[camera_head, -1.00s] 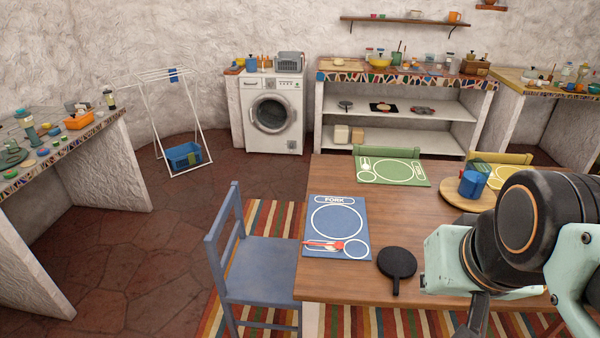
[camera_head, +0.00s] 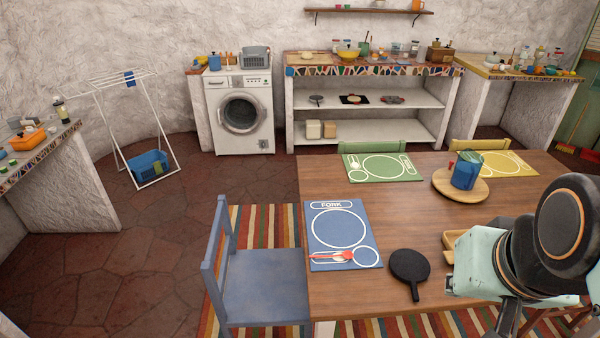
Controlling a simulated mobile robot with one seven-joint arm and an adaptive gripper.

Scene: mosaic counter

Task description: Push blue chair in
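The blue chair (camera_head: 262,284) stands at the left side of the wooden table (camera_head: 430,235). Its backrest (camera_head: 219,250) is on the left, away from the table, and its seat reaches to the table's left edge. A gap shows between backrest and table edge. My arm is at the lower right, over the right part of the table, well apart from the chair. My gripper's fingers are not clearly visible; the arm's own links hide them or they lie below the frame.
On the table are a blue placemat (camera_head: 340,232) with a red utensil, a black round paddle (camera_head: 409,267), a green placemat (camera_head: 381,167) and a wooden board (camera_head: 461,187) with a blue cup. Open tiled floor (camera_head: 150,240) lies left of the chair. A drying rack (camera_head: 135,120) stands farther back.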

